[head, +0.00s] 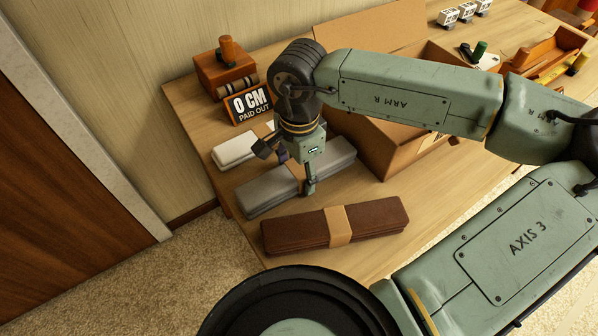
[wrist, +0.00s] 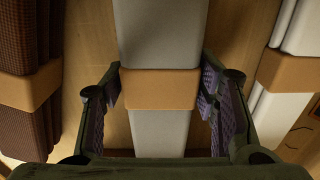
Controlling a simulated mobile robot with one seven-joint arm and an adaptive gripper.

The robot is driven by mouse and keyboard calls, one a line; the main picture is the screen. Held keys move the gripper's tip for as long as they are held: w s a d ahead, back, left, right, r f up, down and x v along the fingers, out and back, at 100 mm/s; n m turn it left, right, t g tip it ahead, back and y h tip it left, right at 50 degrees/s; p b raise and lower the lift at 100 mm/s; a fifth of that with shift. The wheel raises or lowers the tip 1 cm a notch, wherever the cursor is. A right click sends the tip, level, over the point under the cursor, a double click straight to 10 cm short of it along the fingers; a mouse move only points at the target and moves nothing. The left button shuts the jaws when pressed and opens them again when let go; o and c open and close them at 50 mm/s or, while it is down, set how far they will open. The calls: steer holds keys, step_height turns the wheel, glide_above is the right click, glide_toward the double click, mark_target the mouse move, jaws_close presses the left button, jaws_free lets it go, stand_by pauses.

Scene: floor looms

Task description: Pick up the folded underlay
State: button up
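A grey folded bundle with a tan band, likely the underlay, lies flat on the wooden table in the head view (head: 266,191) and runs down the middle of the wrist view (wrist: 163,35). My gripper (head: 287,170) is over it, pointing down. In the wrist view my gripper (wrist: 161,88) is open, with one finger on each side of the bundle at its band. Small gaps show between the fingers and the bundle. The wrist and fingers hide part of the bundle and its band in the head view.
A brown banded bundle (head: 375,216) lies nearer the front edge. A white bundle (head: 234,151) lies on the other side. An open cardboard box (head: 405,157) stands close on the right. A sign (head: 248,104) and a wooden block holder (head: 222,73) stand behind.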

steer(key=c, duration=1)
